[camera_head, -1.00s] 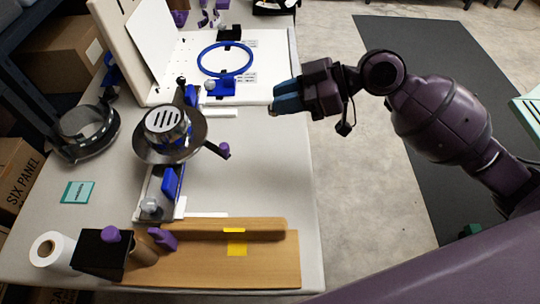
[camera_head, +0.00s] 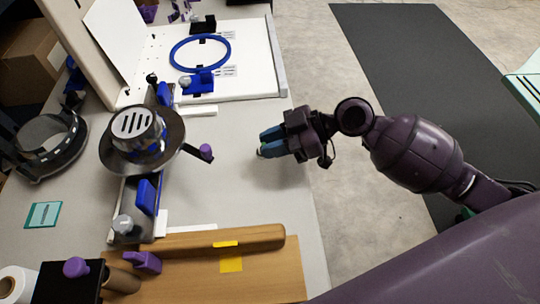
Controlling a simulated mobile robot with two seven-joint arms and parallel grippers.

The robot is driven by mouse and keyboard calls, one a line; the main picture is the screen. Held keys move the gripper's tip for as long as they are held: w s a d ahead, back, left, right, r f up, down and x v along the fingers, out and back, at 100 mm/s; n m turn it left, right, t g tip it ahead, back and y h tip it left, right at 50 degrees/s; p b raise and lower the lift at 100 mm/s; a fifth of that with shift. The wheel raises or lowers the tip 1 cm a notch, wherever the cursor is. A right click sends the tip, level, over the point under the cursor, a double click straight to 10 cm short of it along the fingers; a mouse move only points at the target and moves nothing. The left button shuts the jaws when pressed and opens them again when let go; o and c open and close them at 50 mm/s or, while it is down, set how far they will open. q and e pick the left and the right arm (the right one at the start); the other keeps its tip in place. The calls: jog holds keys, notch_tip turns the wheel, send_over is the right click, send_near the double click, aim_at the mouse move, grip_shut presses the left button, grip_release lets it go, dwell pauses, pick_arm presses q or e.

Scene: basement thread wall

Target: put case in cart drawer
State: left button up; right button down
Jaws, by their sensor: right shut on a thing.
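My right gripper (camera_head: 268,147) reaches in from the right, over the right side of the white table (camera_head: 235,195). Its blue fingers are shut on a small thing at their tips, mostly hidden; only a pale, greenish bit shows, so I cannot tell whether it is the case. A flat teal rectangle (camera_head: 43,214) with a paler middle lies on the table at the left. My left gripper is not in view. No open drawer shows; a pale, teal-edged piece (camera_head: 525,88) at the right edge may be part of the cart.
A metal disc device (camera_head: 140,140) with a purple-tipped handle stands left of the gripper. A white board with a blue ring (camera_head: 200,39) lies beyond. A brown wooden piece (camera_head: 190,242) lies at the front. A dark mat (camera_head: 400,50) covers floor at right.

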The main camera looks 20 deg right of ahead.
aim_at(272, 167)
jog(key=shift+f+b, duration=0.75)
jog(key=shift+f, duration=2.05)
jog(key=shift+f, duration=0.2)
jog(key=c, duration=1)
grip_release()
